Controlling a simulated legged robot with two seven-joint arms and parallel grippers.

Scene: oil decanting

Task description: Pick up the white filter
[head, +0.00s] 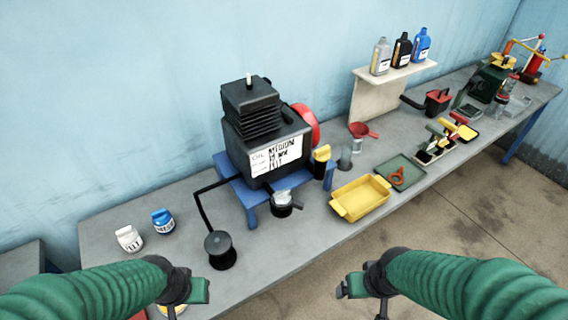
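The white filter (129,238) is a small white can with dark lettering. It stands on the left part of the grey workbench (190,262). A similar blue can (163,221) stands just to its right and a little farther back. My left gripper (198,291) is in front of and to the right of the white filter, apart from it, with nothing visible held. My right gripper (352,289) is beyond the bench's front edge, far to the right of the filter, with nothing visible held. The finger gaps of both grippers are too unclear to judge.
A black engine (262,130) on a blue stand (233,181) fills the middle. A black round-topped piece (220,250) stands before it. A yellow tray (360,197), a green tray (412,168) and a shelf (390,78) with bottles are to the right.

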